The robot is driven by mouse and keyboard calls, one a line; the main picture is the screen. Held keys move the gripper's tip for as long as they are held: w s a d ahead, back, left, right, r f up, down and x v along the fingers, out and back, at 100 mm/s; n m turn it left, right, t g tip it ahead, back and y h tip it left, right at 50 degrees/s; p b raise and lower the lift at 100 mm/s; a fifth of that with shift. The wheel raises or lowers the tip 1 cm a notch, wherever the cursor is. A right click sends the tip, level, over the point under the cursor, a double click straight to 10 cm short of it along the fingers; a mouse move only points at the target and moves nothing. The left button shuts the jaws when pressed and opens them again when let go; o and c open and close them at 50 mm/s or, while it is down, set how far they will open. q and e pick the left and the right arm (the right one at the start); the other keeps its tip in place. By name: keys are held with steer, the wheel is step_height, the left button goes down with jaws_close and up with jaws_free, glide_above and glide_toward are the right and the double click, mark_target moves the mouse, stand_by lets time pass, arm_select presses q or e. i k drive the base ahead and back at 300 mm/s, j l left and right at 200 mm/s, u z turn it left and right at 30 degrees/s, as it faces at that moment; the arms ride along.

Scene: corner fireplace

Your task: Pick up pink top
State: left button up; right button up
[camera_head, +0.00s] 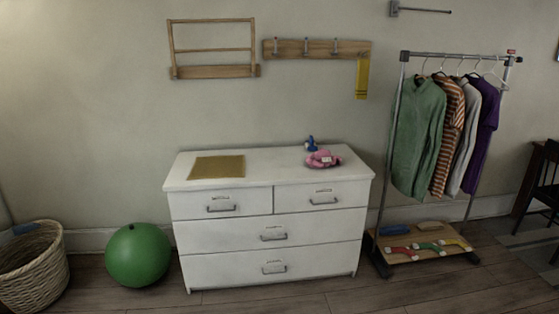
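A small crumpled pink item (322,159), which looks like the pink top, lies on the right part of the top of a white dresser (260,170). It has a pale patch on its front. A small blue object (311,143) stands just behind it and to its left. Neither of my grippers shows in the head view. Nothing is touching the pink item except the dresser top under it.
A yellow mat (217,167) lies on the dresser's left part. A green ball (138,254) and a wicker basket (35,268) stand on the floor at left. A clothes rack (398,130) with hanging garments stands at right. Floor shows in front of the dresser.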

mark_target(323, 158)
steer(key=i+j+z, duration=0.15)
steer(key=i+z, duration=0.35)
steer(key=i, duration=0.95)
steer(key=i+l+u, duration=0.2)
steer(key=i, duration=0.2)
steer(key=i+u, duration=0.15)
steer(key=i, duration=0.3)
steer(key=i+l+u, duration=0.2)
steer(key=i, duration=0.2)
